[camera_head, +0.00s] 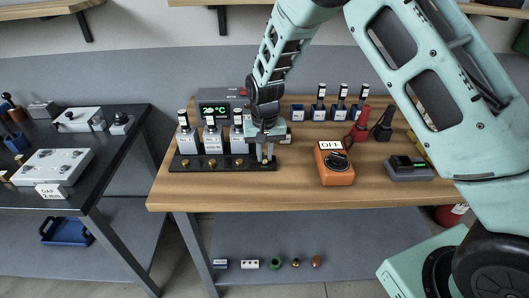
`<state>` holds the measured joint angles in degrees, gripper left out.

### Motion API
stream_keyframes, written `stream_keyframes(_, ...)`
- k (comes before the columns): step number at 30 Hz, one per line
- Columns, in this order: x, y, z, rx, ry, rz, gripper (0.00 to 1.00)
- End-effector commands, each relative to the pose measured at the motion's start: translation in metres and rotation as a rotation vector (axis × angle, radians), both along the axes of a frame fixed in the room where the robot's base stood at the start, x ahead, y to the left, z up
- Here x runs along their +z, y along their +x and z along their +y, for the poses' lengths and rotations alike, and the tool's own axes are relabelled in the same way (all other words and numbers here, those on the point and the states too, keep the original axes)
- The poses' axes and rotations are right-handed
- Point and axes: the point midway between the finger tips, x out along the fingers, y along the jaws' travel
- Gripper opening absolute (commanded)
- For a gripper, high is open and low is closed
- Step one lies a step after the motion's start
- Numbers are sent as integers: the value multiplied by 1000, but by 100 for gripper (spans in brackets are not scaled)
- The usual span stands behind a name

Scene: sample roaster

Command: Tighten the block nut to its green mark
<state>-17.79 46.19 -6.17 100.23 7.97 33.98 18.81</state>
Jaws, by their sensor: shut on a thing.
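My gripper (265,152) points down over the right end of a black rail (225,163) on the wooden bench. Its fingers are close together around a small part that they mostly hide. I cannot tell what this part is, or whether it is the block nut. On the dark bench at left, a pale metal block (52,166) with small knobs on top stands behind a label reading "GAP 2 mm" (52,191).
An orange box marked OFF (335,168) stands to the right. The bench front (240,192) is clear.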

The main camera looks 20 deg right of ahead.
Motion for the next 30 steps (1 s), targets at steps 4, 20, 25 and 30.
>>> stream_keyframes(4, 0, 0, 0, 1, 0, 0, 0)
stream_keyframes(20, 0, 0, 0, 1, 0, 1, 0)
stream_keyframes(25, 0, 0, 0, 1, 0, 1, 27)
stream_keyframes(30, 0, 0, 0, 1, 0, 1, 38)
